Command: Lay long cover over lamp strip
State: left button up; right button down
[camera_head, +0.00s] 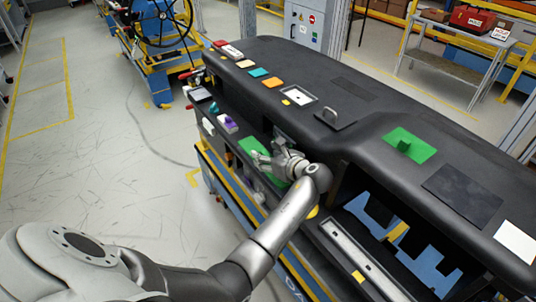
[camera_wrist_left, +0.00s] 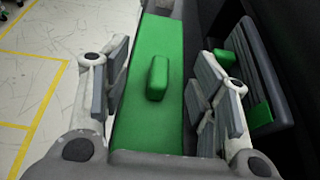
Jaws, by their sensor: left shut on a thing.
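A long flat green cover with a raised green grip block shows in the left wrist view (camera_wrist_left: 150,125). It lies between the fingers of my left gripper (camera_wrist_left: 160,90), which is shut on it. In the head view the left gripper (camera_head: 270,160) is at the front ledge of the dashboard, and part of the green cover (camera_head: 248,150) shows beside it; the rest is hidden by the hand. A long pale strip (camera_head: 345,250) lies in the front ledge to the right; I cannot tell if it is the lamp strip. My right gripper is not in view.
An open bay with blue parts (camera_head: 375,210) is to the right. A purple-and-white piece (camera_head: 228,123) sits on the ledge. The floor at left is clear.

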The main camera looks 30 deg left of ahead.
pick_arm(q)
jog(key=shift+f, duration=0.4)
jog(key=o, duration=1)
jog(key=shift+o, duration=0.6)
